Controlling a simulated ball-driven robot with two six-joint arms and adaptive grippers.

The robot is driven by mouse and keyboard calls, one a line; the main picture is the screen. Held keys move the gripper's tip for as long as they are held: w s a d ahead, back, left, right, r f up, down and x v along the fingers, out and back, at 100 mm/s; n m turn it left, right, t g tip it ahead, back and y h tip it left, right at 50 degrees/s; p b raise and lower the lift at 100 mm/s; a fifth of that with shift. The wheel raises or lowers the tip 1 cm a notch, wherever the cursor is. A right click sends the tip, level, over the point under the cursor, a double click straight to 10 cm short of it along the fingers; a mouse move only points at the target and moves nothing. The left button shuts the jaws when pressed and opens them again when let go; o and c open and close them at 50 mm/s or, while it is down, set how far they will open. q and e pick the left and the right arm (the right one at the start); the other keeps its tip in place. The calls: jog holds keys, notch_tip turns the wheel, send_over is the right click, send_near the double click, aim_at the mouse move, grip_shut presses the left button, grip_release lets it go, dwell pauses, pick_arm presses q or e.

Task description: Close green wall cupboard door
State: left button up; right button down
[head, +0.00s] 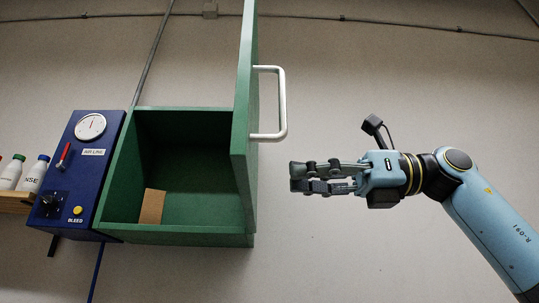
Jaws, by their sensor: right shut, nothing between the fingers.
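The green wall cupboard (180,238) hangs on the wall left of centre. Its green door (242,90) stands open, swung out toward me and seen nearly edge-on at the cupboard's right side. A white bar handle (284,103) sticks out to the right from the door's face. My right gripper (296,178) is to the right of the door and below the handle, pointing left. It is shut and empty, and appears apart from door and handle. My left gripper is not in view.
A brown piece of card (152,206) stands inside the cupboard. A blue air line panel (76,170) with a gauge is at its left. Bottles (34,174) sit on a wooden shelf (15,203) at the far left. The wall right of the door is clear apart from my arm.

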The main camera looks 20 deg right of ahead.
aim_at(251, 175)
jog(key=p+x, duration=0.2)
jog(key=x, duration=0.2)
jog(key=shift+a+r, duration=0.1)
jog(key=shift+r, duration=0.05)
jog(key=shift+w+a, duration=0.2)
jog(key=shift+a, duration=0.4)
jog(key=shift+d, duration=0.1)
